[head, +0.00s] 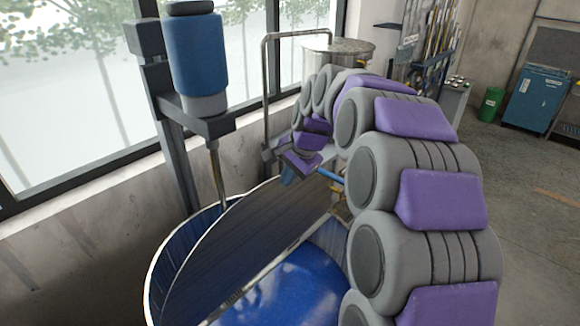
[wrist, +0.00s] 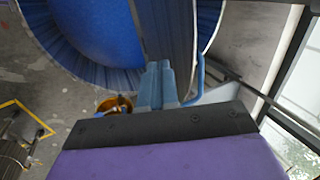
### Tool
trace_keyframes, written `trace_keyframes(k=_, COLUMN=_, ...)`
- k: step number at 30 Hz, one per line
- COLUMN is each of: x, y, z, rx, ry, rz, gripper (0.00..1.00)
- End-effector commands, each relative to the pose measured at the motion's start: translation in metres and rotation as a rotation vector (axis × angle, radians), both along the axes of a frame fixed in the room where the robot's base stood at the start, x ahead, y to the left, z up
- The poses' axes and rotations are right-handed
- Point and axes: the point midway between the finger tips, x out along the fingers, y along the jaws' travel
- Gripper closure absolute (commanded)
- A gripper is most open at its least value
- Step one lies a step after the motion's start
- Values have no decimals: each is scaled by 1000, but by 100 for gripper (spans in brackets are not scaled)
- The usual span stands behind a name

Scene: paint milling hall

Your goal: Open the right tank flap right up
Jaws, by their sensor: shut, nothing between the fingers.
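The tank (head: 160,265) is a round vessel with a pale rim and blue paint inside. Its flap (head: 250,240) is a dark, streaked half-round panel, raised steeply, with its straight lower edge across the middle of the tank. A blue bar handle (head: 331,175) shows near the flap's far end. My gripper (head: 289,176) is at the far end of the flap, partly hidden by my arm. In the wrist view its blue fingers (wrist: 157,72) are shut and empty, close against the flap (wrist: 166,30), beside the blue handle (wrist: 200,78). Whether they touch the flap is unclear.
A blue mixer motor (head: 195,55) on a dark post stands left, its shaft (head: 217,175) reaching down behind the flap. A window and wall close off the left. A metal drum (head: 338,47) stands behind. Open floor (head: 540,230) lies to the right.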

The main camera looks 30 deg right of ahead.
Motion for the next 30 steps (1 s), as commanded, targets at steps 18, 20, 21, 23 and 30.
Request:
trace_keyframes(k=18, x=48, y=18, z=-45, rx=0, ry=4, rz=0, gripper=100)
trace_keyframes(k=20, x=50, y=19, z=-44, rx=0, ry=3, rz=0, gripper=100)
trace_keyframes(k=21, x=51, y=19, z=-44, rx=0, ry=3, rz=0, gripper=100)
trace_keyframes(k=23, x=52, y=20, z=-44, rx=-1, ry=2, rz=0, gripper=100)
trace_keyframes(k=30, x=53, y=20, z=-44, rx=0, ry=2, rz=0, gripper=100)
